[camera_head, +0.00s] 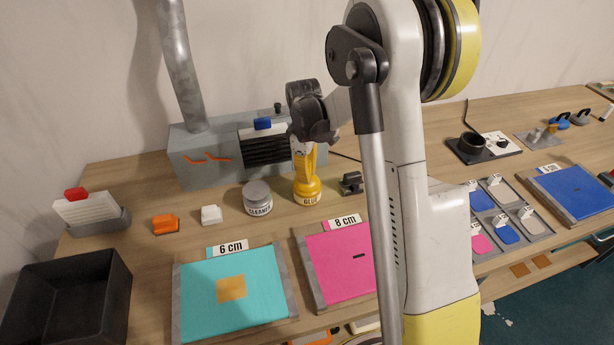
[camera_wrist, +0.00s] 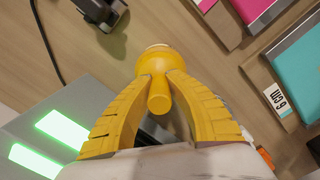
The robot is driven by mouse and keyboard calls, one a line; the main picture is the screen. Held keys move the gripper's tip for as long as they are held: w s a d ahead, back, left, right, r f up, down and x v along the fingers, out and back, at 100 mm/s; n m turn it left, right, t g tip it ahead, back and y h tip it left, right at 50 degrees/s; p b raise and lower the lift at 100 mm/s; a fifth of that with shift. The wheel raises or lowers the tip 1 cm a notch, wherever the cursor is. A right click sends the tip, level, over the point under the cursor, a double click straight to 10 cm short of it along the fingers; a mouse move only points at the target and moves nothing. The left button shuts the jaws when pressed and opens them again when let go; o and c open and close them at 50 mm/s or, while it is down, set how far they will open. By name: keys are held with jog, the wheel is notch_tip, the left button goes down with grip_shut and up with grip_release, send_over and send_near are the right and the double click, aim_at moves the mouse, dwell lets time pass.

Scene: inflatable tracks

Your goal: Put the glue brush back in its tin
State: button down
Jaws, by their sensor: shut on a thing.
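The yellow glue tin (camera_head: 307,192), marked GLUE, stands upright on the bench between the cleaner jar and a small dark tool. My gripper (camera_head: 307,174) points down right over it, its yellow fingers close to the tin's top. In the wrist view, my gripper (camera_wrist: 158,76) is shut on the glue brush (camera_wrist: 159,97), whose yellow handle end sticks up between the fingers. The tin (camera_wrist: 152,61) shows directly behind the handle, in line with it. The brush's lower end is hidden, so I cannot tell how deep it sits in the tin.
The grey cleaner jar (camera_head: 258,197) stands close left of the tin, and the dark tool (camera_head: 351,183) close right. A grey extractor box (camera_head: 205,155) stands behind. Teal (camera_head: 232,305) and pink (camera_head: 335,270) boards lie in front. A black bin (camera_head: 68,300) is at left.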

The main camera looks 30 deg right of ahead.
jog(key=c, duration=1.8)
grip_release()
jog(key=shift+f, duration=0.15)
jog(key=o, duration=0.4)
